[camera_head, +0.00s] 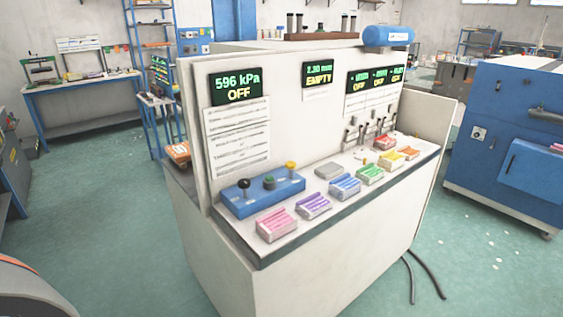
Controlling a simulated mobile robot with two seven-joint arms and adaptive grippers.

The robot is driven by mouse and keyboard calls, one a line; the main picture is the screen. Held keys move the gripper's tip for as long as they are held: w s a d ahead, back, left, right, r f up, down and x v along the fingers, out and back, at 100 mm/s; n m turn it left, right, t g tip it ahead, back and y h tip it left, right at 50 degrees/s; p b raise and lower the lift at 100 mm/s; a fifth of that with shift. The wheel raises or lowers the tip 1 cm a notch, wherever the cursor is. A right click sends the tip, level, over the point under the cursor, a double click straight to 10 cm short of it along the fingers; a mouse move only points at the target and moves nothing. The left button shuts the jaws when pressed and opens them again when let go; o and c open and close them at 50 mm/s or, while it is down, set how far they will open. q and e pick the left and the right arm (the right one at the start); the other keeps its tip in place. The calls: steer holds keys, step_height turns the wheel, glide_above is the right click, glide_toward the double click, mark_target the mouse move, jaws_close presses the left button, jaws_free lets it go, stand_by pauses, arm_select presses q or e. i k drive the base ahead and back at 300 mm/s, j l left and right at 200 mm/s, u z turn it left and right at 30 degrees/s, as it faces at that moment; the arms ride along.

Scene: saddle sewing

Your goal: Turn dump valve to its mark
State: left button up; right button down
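A white console stands in the middle of the head view. On its ledge is a blue control box (262,195) with a black-knobbed lever (244,184), a green button (269,182) and a yellow knob (291,166). I cannot tell from labels which control is the dump valve, and no mark is readable. Above the box, a display (238,86) reads 596 kPa and OFF. A middle display (318,74) reads EMPTY. Small levers (368,126) stand on the panel at the right. Neither of my grippers is in view.
A blue cabinet (510,130) stands at the right. Black cables (428,272) lie by the console's right foot. The green floor at left is open.

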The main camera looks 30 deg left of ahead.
mark_target(290, 164)
steer(key=i+l+u, duration=0.15)
steer(key=u, duration=0.35)
steer(key=i+l+u, duration=0.15)
steer(key=l+u, duration=0.15)
steer(key=u, duration=0.2)
steer(key=i+l+u, duration=0.2)
steer(key=l, duration=0.25)
steer(key=l+u, duration=0.2)
steer(key=l, duration=0.25)
steer(key=i+l, duration=0.1)
steer(key=l, duration=0.55)
steer(key=i+l+u, duration=0.1)
steer(key=l, duration=1.15)
steer(key=i+u, duration=0.05)
